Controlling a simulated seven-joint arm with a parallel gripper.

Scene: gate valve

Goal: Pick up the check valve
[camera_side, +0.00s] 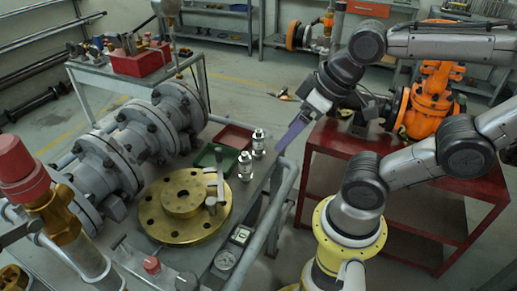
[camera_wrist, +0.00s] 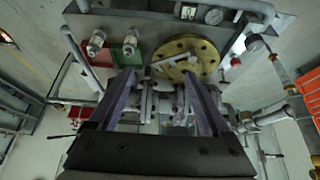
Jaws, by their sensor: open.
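Two small silver metal fittings stand upright on the grey bench by the red and green trays in the side view: a rear one (camera_side: 258,142) and a front one (camera_side: 244,166). They look alike, and I cannot tell which is the check valve. Both show at the upper left of the wrist view, one on the red side (camera_wrist: 97,41) and one on the green side (camera_wrist: 130,41). My gripper (camera_side: 283,149) is to the right of both fittings and apart from them. Its purple fingers are spread and empty in the wrist view (camera_wrist: 160,76).
A brass flange (camera_side: 160,222) with a grey handled tool (camera_side: 214,182) on it lies in front of the fittings. Big grey flanged pipework (camera_side: 130,140) fills the bench's left. A grey rail (camera_side: 282,195) runs along the right edge. A red tray (camera_side: 234,137) and green tray (camera_side: 208,156) adjoin the fittings.

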